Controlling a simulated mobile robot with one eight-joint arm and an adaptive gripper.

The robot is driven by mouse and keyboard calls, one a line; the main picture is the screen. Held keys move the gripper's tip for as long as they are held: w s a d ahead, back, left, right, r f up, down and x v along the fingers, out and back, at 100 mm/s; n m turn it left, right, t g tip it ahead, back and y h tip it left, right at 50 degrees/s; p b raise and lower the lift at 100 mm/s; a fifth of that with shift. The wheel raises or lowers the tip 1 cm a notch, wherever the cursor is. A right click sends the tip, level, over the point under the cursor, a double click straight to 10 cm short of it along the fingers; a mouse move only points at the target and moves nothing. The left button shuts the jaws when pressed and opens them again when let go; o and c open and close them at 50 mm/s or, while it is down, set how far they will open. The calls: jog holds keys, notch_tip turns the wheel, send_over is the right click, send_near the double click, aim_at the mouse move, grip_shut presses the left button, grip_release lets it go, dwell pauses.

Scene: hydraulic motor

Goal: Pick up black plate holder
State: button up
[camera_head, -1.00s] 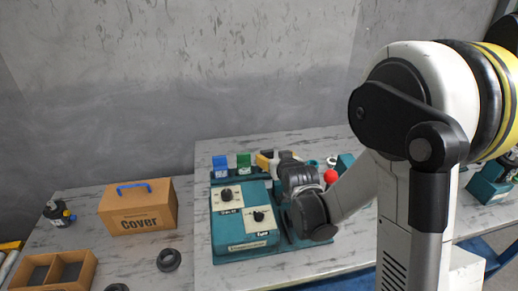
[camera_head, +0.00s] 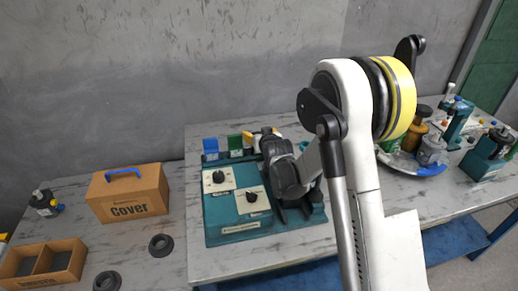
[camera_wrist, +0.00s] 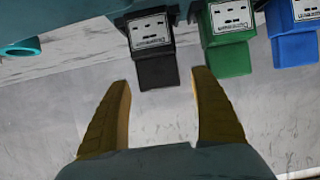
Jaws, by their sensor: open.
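The black plate holder (camera_wrist: 155,62) shows at the top of the wrist view, with a pale label plate on its face. It sits left of a green holder (camera_wrist: 229,40) and a blue holder (camera_wrist: 293,30). My gripper (camera_wrist: 160,82) is open. Its two yellow fingers point at the black holder, whose lower end lies near the gap between the fingertips. I cannot tell the remaining distance in depth. In the head view, my gripper (camera_head: 268,136) is at the rear of the teal control unit (camera_head: 238,205), beside the green holder (camera_head: 235,146), and largely hides the black holder.
The blue holder (camera_head: 210,149) stands at the left of the row. A cardboard cover box (camera_head: 128,195), a wooden tray (camera_head: 45,262) and black rings (camera_head: 161,245) lie on the left table. A round tray (camera_head: 398,160) with parts is at right. A wall stands behind.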

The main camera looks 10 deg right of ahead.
jog(key=shift+w, duration=0.2)
jog(key=c, duration=1.3)
jog(key=shift+r, duration=0.1)
